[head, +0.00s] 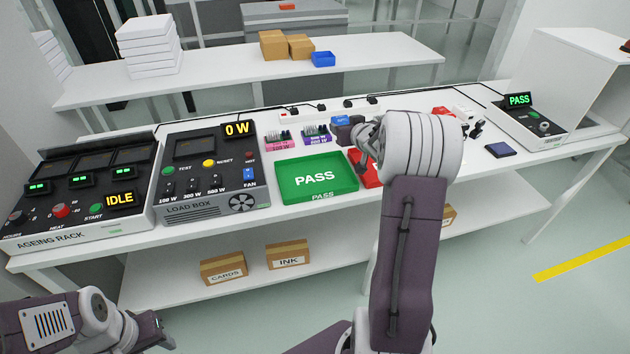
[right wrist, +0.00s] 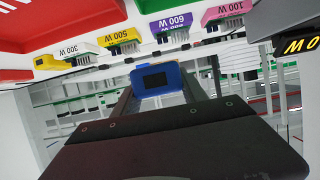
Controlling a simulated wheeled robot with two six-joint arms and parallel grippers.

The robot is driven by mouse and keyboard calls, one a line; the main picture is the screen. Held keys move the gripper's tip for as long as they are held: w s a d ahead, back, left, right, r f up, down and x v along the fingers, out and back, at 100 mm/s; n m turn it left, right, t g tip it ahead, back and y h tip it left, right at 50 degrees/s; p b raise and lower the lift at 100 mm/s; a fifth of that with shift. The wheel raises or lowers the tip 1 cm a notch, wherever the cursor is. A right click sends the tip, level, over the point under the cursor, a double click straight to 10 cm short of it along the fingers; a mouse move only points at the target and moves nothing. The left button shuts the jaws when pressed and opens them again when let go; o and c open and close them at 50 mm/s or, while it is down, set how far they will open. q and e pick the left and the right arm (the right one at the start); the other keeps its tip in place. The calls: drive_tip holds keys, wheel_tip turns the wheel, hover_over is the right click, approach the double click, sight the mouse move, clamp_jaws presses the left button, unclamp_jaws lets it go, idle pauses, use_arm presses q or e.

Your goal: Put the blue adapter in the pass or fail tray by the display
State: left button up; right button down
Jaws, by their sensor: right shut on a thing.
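The blue adapter (right wrist: 158,80), with a dark face, is between the fingers of my right gripper (right wrist: 157,98), which is shut on it. In the head view the adapter (head: 341,121) shows beyond the right gripper (head: 356,133), near the row of load plugs and apart from the trays. The green PASS tray (head: 287,184) lies left of my right arm. The red fail tray (head: 364,173) is mostly hidden behind that arm. The display (head: 519,99) at the right reads PASS in green. My left gripper (head: 160,338) is low at the left; its opening is unclear.
The ageing rack (head: 82,228) reads IDLE and the load box (head: 205,209) reads 0 W. Pink (head: 279,143) and purple (head: 317,136) plugs stand behind the PASS tray. A dark blue pad (head: 500,150) lies at the right. The PASS tray looks empty.

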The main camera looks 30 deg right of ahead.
drive_tip(key=a+f+b, duration=0.2)
drive_tip(key=s+a+f+b, duration=0.1)
drive_tip(key=a+f+b, duration=0.1)
drive_tip(key=a, duration=0.1)
drive_tip(key=shift+s+b, duration=0.15)
drive_tip(key=shift+b, duration=0.25)
drive_tip(key=b, duration=0.2)
hover_over(316, 180)
drive_tip(key=f, duration=0.2)
drive_tip(key=shift+d+f, duration=0.25)
drive_tip(key=shift+f, duration=0.05)
drive_tip(key=shift+s+a+f, duration=0.1)
drive_tip(key=shift+a+f, duration=0.05)
drive_tip(key=shift+a, duration=0.2)
wheel_tip(316, 180, down, 4)
drive_tip(key=shift+f+b, duration=0.15)
drive_tip(key=shift+b, duration=1.05)
